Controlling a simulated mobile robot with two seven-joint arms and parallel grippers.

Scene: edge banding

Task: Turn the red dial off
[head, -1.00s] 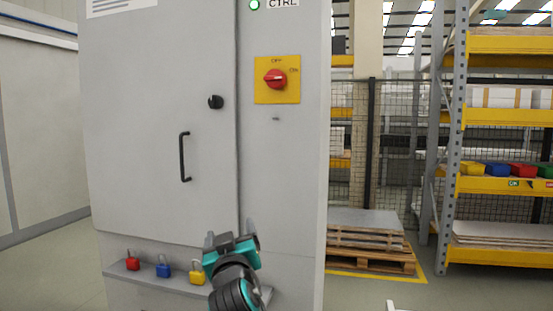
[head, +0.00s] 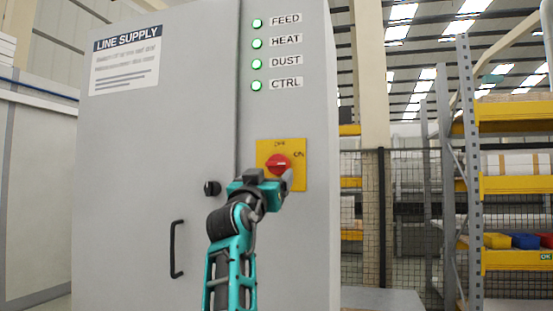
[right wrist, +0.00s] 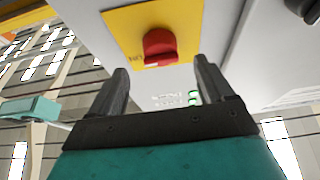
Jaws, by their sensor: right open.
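The red dial (head: 277,163) sits on a yellow plate (head: 297,182) on the grey cabinet front, with OFF lettered above it and ON to its right. In the right wrist view the red dial (right wrist: 160,44) shows just beyond the fingertips, its white mark on the side near the ON lettering. My right gripper (head: 274,181) is in front of the plate's lower part and partly hides it. In the right wrist view its fingers (right wrist: 160,66) are apart and empty, pointing at the dial without visibly gripping it. My left gripper is not seen.
Green lamps (head: 257,54) labelled FEED, HEAT, DUST and CTRL are lit above the plate. A black knob (head: 212,188) and door handle (head: 175,248) stick out to the left. Mesh fence and yellow shelving (head: 510,184) stand at the right, apart from the cabinet.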

